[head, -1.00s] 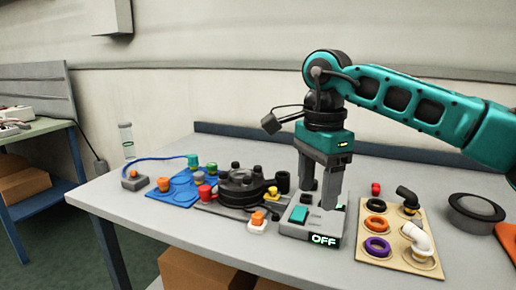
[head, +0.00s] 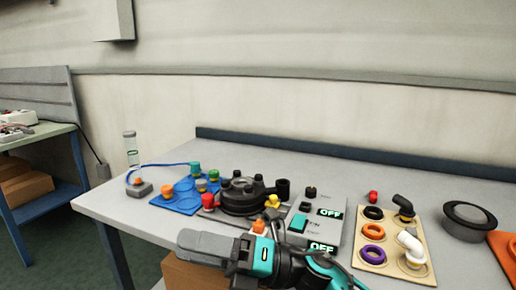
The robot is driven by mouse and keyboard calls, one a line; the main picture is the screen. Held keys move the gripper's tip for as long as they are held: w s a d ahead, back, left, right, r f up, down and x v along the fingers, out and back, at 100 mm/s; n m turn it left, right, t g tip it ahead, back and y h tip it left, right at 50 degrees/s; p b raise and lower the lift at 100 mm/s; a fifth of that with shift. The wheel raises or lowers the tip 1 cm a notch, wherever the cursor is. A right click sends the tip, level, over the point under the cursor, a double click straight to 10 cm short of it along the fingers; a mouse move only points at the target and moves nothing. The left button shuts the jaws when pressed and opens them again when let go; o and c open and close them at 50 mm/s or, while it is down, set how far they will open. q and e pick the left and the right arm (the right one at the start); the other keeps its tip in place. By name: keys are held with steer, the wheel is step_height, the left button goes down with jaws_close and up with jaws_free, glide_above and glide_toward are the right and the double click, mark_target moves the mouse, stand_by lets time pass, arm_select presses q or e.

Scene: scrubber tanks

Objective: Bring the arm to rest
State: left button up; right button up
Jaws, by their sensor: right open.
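My right arm is low at the front edge of the table, at the bottom middle of the head view. Its right gripper (head: 196,247) points left, with grey fingers and a teal body. It is open and holds nothing that I can see. It is in front of the table and touches none of the parts on top, as far as I can tell. My left gripper is not in view. A grey switch box (head: 327,230) with a teal button and lit OFF signs stands just behind my right arm, which hides its front corner.
A black round pump housing (head: 240,197) and a blue mat (head: 178,203) with coloured knobs lie left of the box. A tan board (head: 391,268) with rings and elbows lies right, beside a dark round part (head: 470,221). The table's (head: 148,220) back strip is clear.

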steer(key=w+d+f+m+t+h+p, duration=0.1)
steer(key=d+f+m+t+h, duration=0.4)
steer(key=m, duration=0.4)
steer(key=w+d+f+m+t+h, duration=0.2)
steer(key=d+f+m+t, duration=0.15)
steer(key=m+t, duration=0.45)
steer(key=w+d+f+m+t+h+p, duration=0.1)
steer(key=d+f+m+t+h, duration=0.3)
steer(key=m, duration=0.7)
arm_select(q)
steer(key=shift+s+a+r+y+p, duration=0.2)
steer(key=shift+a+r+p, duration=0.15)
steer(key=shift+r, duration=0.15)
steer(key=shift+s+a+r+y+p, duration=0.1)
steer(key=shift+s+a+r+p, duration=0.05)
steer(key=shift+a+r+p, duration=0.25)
arm_select(e)
steer(key=s+d+f+m+g+h, duration=0.2)
steer(key=s+d+f+m+h, duration=0.2)
steer(key=f, duration=0.5)
steer(key=s+d+f+m+g+h, duration=0.3)
steer(key=s+d+f+m+h, duration=0.1)
steer(key=s+d+f+m, duration=0.4)
steer(key=s+d+f, duration=0.1)
steer(key=s+d, duration=0.1)
steer(key=shift+s+d+m+h, duration=0.15)
steer(key=shift+s+m+h, duration=0.15)
steer(key=shift+s+h, duration=0.1)
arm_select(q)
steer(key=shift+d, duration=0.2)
